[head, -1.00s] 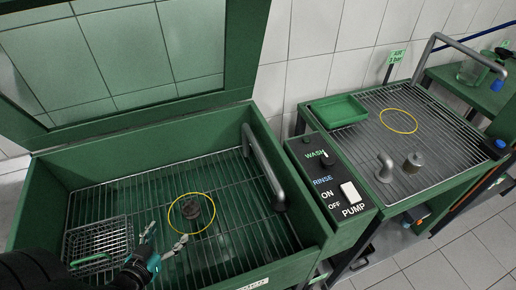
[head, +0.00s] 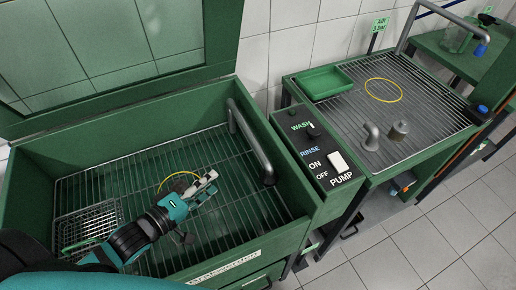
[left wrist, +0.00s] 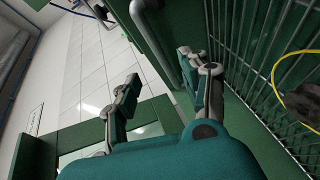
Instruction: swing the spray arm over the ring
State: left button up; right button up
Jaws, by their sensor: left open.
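The spray arm (head: 252,145) is a grey bent pipe along the right inner wall of the open green washer (head: 140,123). It also shows in the left wrist view (left wrist: 153,42). A yellow ring (head: 170,178) lies on the washer's wire grate, partly hidden by my left gripper. The left wrist view shows part of the ring (left wrist: 276,72) around a dark part (left wrist: 303,102). My left gripper (head: 207,187) is open and empty, above the grate between the ring and the spray arm, apart from the pipe. My right gripper is not in view.
A wire basket (head: 90,222) sits at the washer's left. The raised lid (head: 110,50) stands behind. A switch box (head: 318,155) with a PUMP switch adjoins the right wall. Beyond it, a bench holds a green tray (head: 325,82) and another yellow ring (head: 383,90).

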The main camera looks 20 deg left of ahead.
aim_at(258, 150)
pick_arm(q)
jog(key=shift+n+h, duration=0.4)
jog(key=shift+n, duration=0.2)
jog(key=x, duration=0.6)
jog(key=p+x, duration=0.1)
jog(key=x, duration=0.5)
jog(key=d+x, duration=0.1)
jog(key=x, duration=0.5)
jog(key=shift+s+d+r, duration=0.1)
jog(key=shift+s+r, duration=0.15)
jog(key=shift+r, duration=0.1)
grip_shut()
jog(key=shift+p, duration=0.3)
